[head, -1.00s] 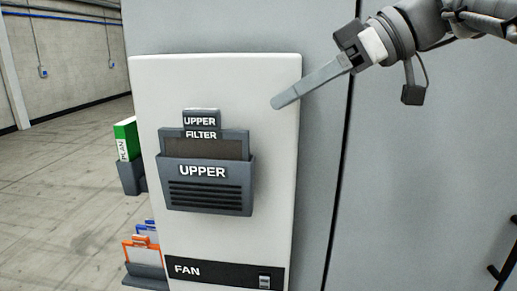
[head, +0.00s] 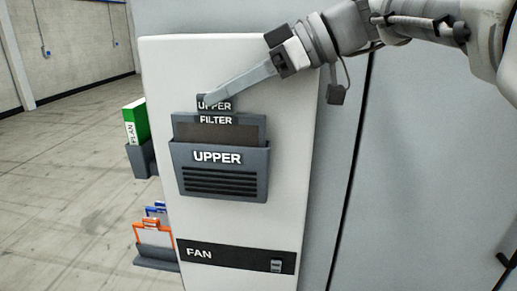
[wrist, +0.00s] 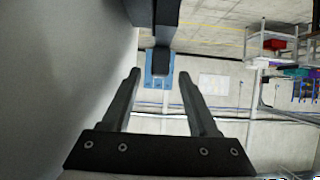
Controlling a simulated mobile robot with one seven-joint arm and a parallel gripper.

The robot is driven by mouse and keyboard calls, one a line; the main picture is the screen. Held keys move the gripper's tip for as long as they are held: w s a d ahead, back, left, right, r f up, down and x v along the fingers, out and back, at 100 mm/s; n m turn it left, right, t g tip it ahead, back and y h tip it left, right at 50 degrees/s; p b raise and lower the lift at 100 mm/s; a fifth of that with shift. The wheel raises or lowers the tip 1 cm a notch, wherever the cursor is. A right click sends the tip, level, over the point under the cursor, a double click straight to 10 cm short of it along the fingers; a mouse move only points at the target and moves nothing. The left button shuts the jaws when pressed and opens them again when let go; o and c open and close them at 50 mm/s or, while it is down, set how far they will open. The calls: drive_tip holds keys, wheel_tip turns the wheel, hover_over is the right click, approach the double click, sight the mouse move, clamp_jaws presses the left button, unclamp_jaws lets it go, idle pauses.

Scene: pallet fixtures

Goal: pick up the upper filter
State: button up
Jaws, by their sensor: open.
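The upper filter (head: 219,132) stands upright in the grey pocket labelled UPPER (head: 226,181) on the white panel. Its dark mesh and FILTER label show above the pocket; its lower part is hidden. Its top tab (head: 222,105) is partly covered by my gripper (head: 206,98), whose finger reaches in from the upper right. In the wrist view my gripper (wrist: 160,74) has its two fingers apart with nothing held. A dark tab-like part (wrist: 161,60) shows in line with the gap, near the fingertips. I cannot tell whether it is between them.
The white panel (head: 285,150) stands close behind the gripper and carries a FAN strip (head: 225,256) below. A green PLAN binder (head: 134,121) in a holder and orange and blue folders (head: 153,232) are at the left. Open floor (head: 70,190) lies beyond.

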sight(198, 108)
drive_tip(key=shift+p+x, duration=0.55)
drive_tip(key=shift+x, duration=2.3)
drive_tip(key=shift+w+d+f, duration=0.1)
drive_tip(key=shift+d, duration=0.05)
clamp_jaws()
